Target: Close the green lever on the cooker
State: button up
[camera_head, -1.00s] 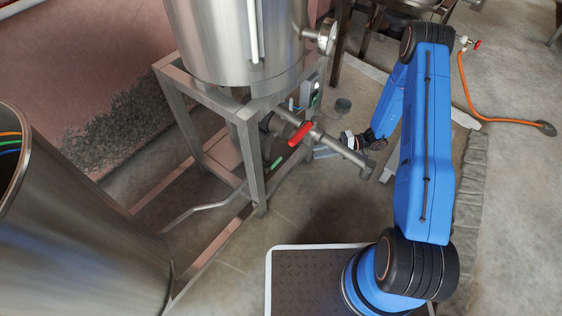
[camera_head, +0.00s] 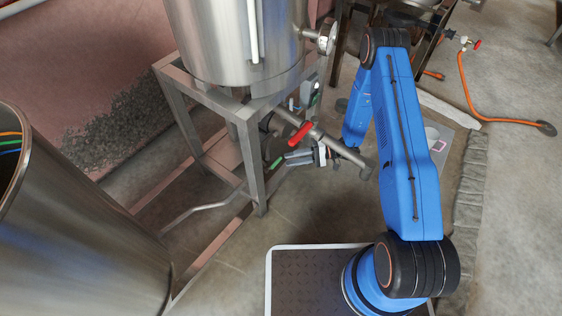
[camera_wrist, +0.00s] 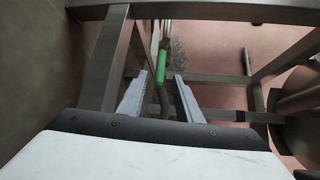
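The green lever (camera_head: 276,163) is a small green handle low on the cooker (camera_head: 232,45), beneath its steel vessel. In the wrist view the green lever (camera_wrist: 161,62) stands out just beyond the fingertips, roughly in line with the gap between them. My gripper (camera_head: 287,159) is to the right of the lever in the head view, its fingers pointing at it. In the wrist view my gripper (camera_wrist: 161,76) is open, with two grey fingers spread apart and nothing held. Whether a finger touches the lever I cannot tell.
A red lever (camera_head: 300,134) sits on the pipe just above my gripper. The cooker's steel frame legs (camera_head: 250,165) stand to the left. A large steel drum (camera_head: 75,220) is at the lower left. An orange hose (camera_head: 480,112) lies on the floor at the right.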

aim_at(274, 165)
jog(key=shift+s+a+f, duration=0.15)
jog(key=shift+a+f, duration=0.05)
jog(key=shift+a, duration=1.1)
jog(key=shift+s+a+f, duration=0.15)
jog(key=shift+a, duration=1.15)
grip_shut()
